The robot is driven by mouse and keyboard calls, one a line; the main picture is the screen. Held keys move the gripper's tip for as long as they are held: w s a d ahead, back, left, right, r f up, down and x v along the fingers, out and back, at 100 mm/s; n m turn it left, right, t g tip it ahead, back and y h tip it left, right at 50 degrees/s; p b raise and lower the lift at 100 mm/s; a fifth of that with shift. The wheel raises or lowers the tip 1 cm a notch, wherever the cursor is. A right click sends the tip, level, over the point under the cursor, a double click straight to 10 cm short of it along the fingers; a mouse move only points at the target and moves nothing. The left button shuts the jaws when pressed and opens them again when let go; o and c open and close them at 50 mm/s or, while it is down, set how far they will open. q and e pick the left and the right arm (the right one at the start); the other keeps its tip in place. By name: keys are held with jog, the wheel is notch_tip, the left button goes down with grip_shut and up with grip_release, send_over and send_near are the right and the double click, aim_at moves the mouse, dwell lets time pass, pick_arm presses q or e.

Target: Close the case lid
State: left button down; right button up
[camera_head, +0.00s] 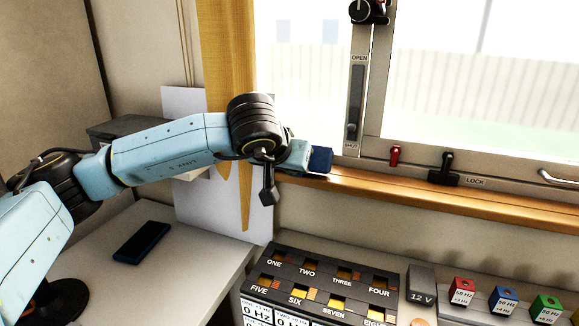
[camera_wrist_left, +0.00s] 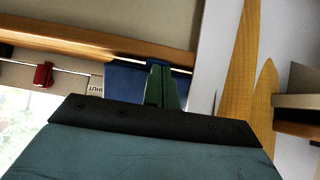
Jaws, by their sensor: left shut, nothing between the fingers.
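I cannot make out a case lid for certain in either view. A black slotted unit (camera_head: 325,265), its openings labelled ONE to EIGHT, stands on the right-hand worktop. My left arm reaches in from the left across the head view. Its gripper (camera_head: 320,159) is a small dark blue tip near the wooden window sill, up and away from the slotted unit. In the left wrist view the gripper (camera_wrist_left: 158,85) shows as blue and green finger pieces, shut with nothing held. My right gripper is out of view.
The wooden sill (camera_head: 450,202) runs below the window, with a black LOCK handle (camera_head: 445,170) and red latch (camera_head: 395,156). A dark phone-like slab (camera_head: 142,242) lies on the left table. A 12 V block (camera_head: 421,285) and coloured 50 Hz cubes (camera_head: 503,300) stand right of the slotted unit.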

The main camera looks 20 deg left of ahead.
pick_arm(q)
jog(key=shift+s, duration=0.1)
jog(key=shift+s+b, duration=0.3)
jog(key=shift+s, duration=0.4)
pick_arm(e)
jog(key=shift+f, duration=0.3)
